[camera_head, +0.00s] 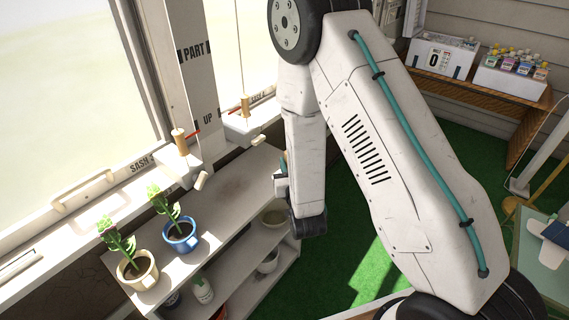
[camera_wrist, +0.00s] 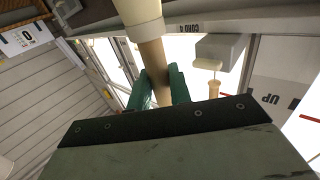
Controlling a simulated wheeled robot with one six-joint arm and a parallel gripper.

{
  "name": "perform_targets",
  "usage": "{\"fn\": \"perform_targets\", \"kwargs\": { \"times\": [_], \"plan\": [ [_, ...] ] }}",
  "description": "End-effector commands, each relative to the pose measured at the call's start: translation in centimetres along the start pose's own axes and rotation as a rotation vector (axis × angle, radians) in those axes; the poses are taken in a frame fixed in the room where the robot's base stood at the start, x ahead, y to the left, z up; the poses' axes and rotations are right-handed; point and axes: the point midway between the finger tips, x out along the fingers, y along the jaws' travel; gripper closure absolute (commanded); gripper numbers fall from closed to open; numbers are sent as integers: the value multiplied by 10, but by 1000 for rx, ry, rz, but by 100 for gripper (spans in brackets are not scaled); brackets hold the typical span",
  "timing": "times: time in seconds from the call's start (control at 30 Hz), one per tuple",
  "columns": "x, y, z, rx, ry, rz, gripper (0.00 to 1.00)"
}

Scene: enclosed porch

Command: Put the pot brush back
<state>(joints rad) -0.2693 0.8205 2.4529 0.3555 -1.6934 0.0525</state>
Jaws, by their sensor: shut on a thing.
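In the wrist view, my gripper (camera_wrist: 159,88) has its green fingers closed on either side of a light wooden shaft. The shaft belongs to what looks like the pot brush (camera_wrist: 152,55), with a wider cream part at the top edge of the view; bristles cannot be made out. In the head view my arm hides most of the gripper and the brush. The wrist end of my arm is over the right end of the white shelf unit (camera_head: 215,215), beside the window.
A cream pot (camera_head: 138,272) and a blue mug-like pot (camera_head: 181,236) with plants stand on the shelf top. Bowls (camera_head: 268,262) and a bottle (camera_head: 203,290) sit lower. Wooden cord pulls (camera_head: 180,141) hang by the sill. A bench (camera_head: 520,115) holds boxes at back right.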

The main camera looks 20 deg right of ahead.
Motion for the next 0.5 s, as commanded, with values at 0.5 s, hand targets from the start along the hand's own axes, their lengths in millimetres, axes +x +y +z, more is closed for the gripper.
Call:
{"fn": "perform_targets", "kwargs": {
  "times": [0.5],
  "plan": [
    [119,17,12,-2,9,-5,100]
  ]
}}
